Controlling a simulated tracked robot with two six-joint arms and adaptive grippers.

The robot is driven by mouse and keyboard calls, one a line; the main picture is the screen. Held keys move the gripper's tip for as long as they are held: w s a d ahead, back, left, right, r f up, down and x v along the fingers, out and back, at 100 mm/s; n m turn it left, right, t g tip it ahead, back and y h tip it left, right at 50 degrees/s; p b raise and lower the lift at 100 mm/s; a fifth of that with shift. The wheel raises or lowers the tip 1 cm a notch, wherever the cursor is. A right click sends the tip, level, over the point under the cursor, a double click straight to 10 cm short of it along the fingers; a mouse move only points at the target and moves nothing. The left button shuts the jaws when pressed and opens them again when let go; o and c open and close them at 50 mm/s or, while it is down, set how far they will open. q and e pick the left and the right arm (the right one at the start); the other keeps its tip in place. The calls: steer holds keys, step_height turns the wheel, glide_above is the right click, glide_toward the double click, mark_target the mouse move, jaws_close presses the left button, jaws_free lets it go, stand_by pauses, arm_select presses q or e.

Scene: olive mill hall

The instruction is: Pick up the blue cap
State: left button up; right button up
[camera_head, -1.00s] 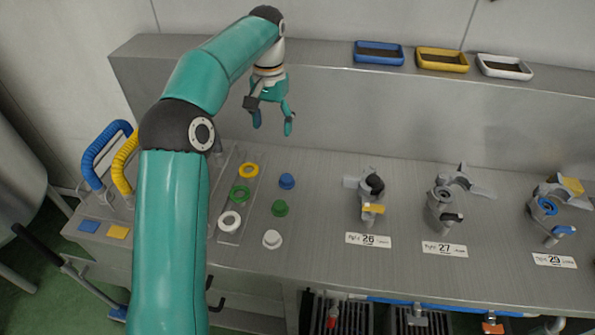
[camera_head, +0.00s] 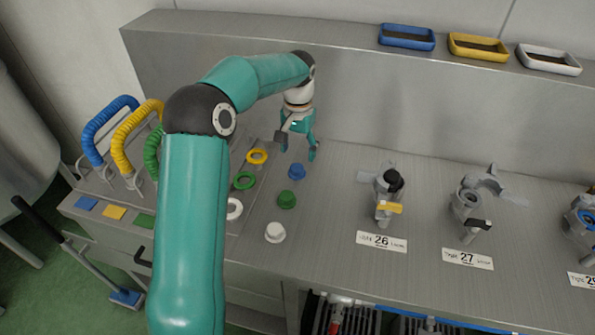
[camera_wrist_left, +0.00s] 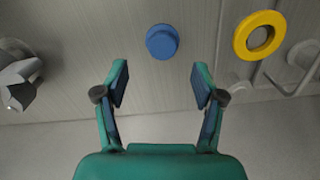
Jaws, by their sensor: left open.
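The blue cap (camera_head: 297,171) stands on the steel counter, the rearmost in a short row of caps. In the left wrist view the blue cap (camera_wrist_left: 162,41) lies ahead of the fingertips, roughly centred between them and apart from both. My left gripper (camera_head: 298,152) is above the counter just behind the blue cap, fingers pointing down. In the left wrist view my left gripper (camera_wrist_left: 158,85) is open with nothing between its fingers. My right gripper is in neither view.
A green cap (camera_head: 287,199) and a white cap (camera_head: 275,232) stand in front of the blue one. Yellow (camera_head: 257,156), green (camera_head: 244,180) and white rings lie to the left. Valve fittings (camera_head: 387,195) stand to the right. A raised back ledge holds three trays (camera_head: 406,37).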

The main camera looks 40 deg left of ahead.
mark_target(297, 167)
arm_select(q)
steer(key=shift+a+f+p, duration=0.15)
steer(key=shift+f+p, duration=0.4)
steer(key=shift+f, duration=2.65)
steer(key=c, duration=1.2)
